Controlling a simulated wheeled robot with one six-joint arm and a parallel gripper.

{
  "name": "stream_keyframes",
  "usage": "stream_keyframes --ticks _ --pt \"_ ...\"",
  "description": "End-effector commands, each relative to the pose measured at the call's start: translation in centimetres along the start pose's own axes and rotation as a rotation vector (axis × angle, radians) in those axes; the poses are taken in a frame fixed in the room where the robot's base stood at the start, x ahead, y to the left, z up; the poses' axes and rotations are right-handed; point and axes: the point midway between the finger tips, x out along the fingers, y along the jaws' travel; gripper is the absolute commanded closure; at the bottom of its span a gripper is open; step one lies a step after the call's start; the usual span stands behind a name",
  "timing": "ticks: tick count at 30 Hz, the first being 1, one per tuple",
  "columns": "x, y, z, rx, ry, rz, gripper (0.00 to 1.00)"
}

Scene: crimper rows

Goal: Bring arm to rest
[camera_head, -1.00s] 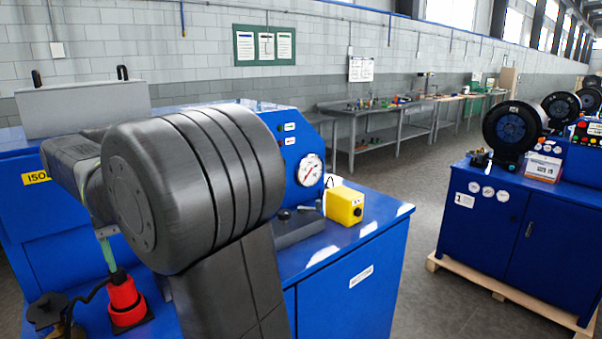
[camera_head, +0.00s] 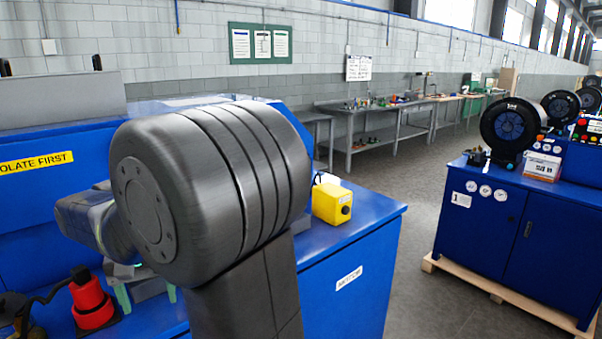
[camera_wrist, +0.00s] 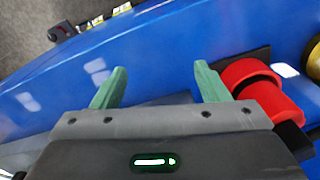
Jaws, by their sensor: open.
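My gripper (camera_wrist: 158,92) shows in the wrist view with its two green fingers apart and nothing between them, above a blue machine surface. In the head view its green fingers (camera_head: 146,293) show low at the left, partly hidden behind my large dark arm joint. A red cylindrical part on a black base (camera_head: 92,300) stands to the left of the fingers. The same red part (camera_wrist: 262,86) lies to the right of the right finger in the wrist view, apart from it as far as I can tell.
A blue machine cabinet (camera_head: 350,270) carries a yellow box (camera_head: 331,203) near its right end. Another blue cabinet (camera_head: 480,228) with a black reel-like head (camera_head: 514,127) stands at the right on a pallet. Grey floor (camera_head: 400,200) lies clear between them. Workbenches (camera_head: 372,118) line the back wall.

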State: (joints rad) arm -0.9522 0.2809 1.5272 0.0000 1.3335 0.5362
Motion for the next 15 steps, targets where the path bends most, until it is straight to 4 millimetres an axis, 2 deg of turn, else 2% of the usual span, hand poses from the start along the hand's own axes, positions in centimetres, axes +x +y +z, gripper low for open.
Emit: stream_keyframes --ticks 3,9,15 --pt "-2.1 0.0 -0.1 0.0 0.006 -0.003 0.32" --pt "-5.1 0.3 0.0 0.0 0.003 -0.002 0.32" --pt "-6.7 0.3 0.0 -0.001 0.001 -0.001 0.32"
